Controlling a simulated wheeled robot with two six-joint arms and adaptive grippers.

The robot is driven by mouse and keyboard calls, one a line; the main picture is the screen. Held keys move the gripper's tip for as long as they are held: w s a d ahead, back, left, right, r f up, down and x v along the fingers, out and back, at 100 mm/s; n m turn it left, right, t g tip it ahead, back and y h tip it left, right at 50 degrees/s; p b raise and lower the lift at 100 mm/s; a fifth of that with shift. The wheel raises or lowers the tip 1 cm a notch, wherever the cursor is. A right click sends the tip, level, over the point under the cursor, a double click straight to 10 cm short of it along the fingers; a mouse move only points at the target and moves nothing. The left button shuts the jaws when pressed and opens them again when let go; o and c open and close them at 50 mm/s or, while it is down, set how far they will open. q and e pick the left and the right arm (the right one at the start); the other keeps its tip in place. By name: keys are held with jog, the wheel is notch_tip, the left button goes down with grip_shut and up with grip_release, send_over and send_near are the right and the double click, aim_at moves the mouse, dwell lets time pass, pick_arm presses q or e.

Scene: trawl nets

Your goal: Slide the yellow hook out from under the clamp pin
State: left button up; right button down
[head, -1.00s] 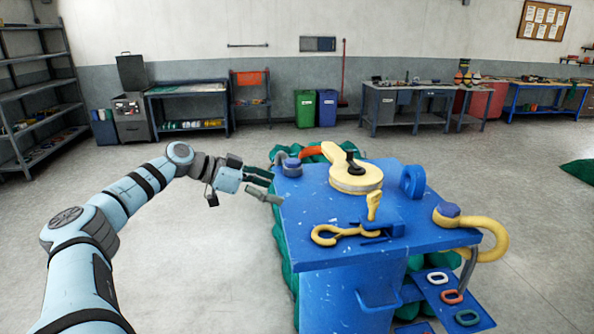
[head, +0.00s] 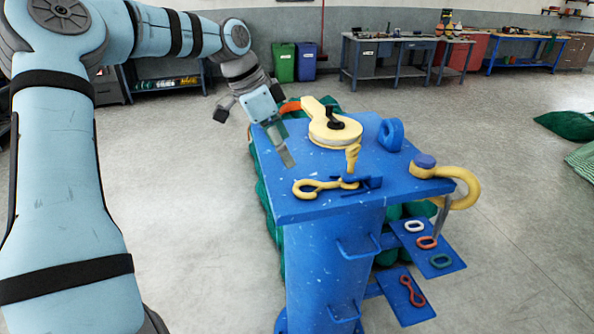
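The yellow hook (head: 308,191) lies flat near the left front of the blue bench top (head: 290,211). Its shank runs right to a small blue clamp (head: 368,183). A yellow pin or handle (head: 352,157) stands upright beside the clamp. How the pin bears on the hook is too small to tell. My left gripper (head: 284,147) points down over the bench's left edge, behind and left of the hook. Its fingers look apart and empty. It does not touch the hook. My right gripper is out of view.
A yellow pulley block (head: 322,133) with a black knob stands behind the clamp. A blue ring (head: 391,134) stands to its right. A large yellow shackle (head: 466,188) overhangs the right edge. Coloured links (head: 427,242) lie on a lower shelf. Green netting hangs around the bench.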

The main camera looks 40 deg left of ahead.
pick_arm(q)
jog(key=p, duration=0.1)
send_near(307, 192)
jog(key=x, duration=0.5)
jog(key=shift+w, duration=0.1)
jog(key=shift+w+d+f, duration=0.25)
jog(key=shift+f, duration=0.4)
jog(key=shift+a, duration=0.1)
jog(key=c, duration=1.7)
